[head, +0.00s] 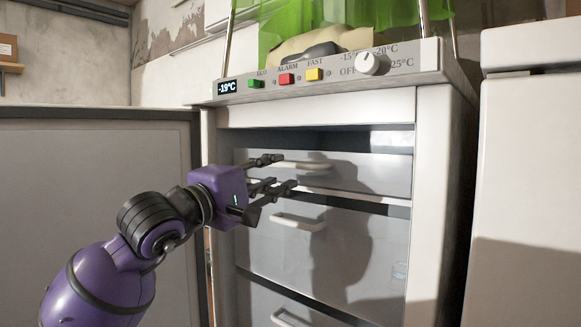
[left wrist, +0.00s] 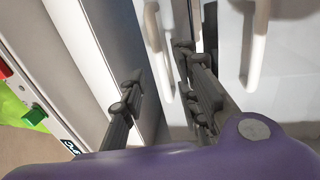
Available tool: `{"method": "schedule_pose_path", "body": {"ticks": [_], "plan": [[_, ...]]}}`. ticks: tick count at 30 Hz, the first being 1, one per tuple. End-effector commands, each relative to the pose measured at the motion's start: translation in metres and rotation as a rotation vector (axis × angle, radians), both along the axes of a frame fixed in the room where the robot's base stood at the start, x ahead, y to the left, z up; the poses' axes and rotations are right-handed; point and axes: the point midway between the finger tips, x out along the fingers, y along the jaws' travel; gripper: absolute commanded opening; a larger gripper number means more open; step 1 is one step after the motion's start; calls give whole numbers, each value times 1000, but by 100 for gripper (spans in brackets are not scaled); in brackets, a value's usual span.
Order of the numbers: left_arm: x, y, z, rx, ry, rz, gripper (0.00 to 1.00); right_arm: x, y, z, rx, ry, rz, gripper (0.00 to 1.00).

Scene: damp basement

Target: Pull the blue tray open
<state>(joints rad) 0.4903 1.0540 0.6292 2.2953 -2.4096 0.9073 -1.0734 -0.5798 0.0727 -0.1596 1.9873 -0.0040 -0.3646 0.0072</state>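The open white freezer holds a stack of grey drawers with white handles; none looks clearly blue. The upper drawer (head: 375,172) has a white handle (head: 305,165), which also shows in the left wrist view (left wrist: 160,42). My left gripper (head: 278,174) is open in front of the upper drawer, its fingers spread above and below the handle's left end. In the left wrist view the fingers (left wrist: 158,72) stand apart with that handle between them; contact is not clear. My right gripper is not in view.
A second drawer (head: 350,250) with its own handle (head: 298,222) is below, and another drawer lower down. The control panel (head: 330,72) juts above. The freezer door (head: 90,200) stands open at the left. A white cabinet (head: 530,180) is at the right.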

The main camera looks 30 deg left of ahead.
Motion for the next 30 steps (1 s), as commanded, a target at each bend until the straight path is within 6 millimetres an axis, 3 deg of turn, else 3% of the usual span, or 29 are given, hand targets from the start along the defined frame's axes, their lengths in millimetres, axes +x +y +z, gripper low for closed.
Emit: {"method": "schedule_pose_path", "body": {"ticks": [10, 21, 28, 30], "plan": [[49, -4, 13, -6, -3, -3, 30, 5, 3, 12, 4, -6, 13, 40], [57, -5, 10, -4, 1, -3, 30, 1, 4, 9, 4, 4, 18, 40], [56, -5, 10, -4, 1, -3, 0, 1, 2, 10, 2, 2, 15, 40], [56, -5, 10, -4, 1, -3, 0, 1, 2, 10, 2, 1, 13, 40]]}}
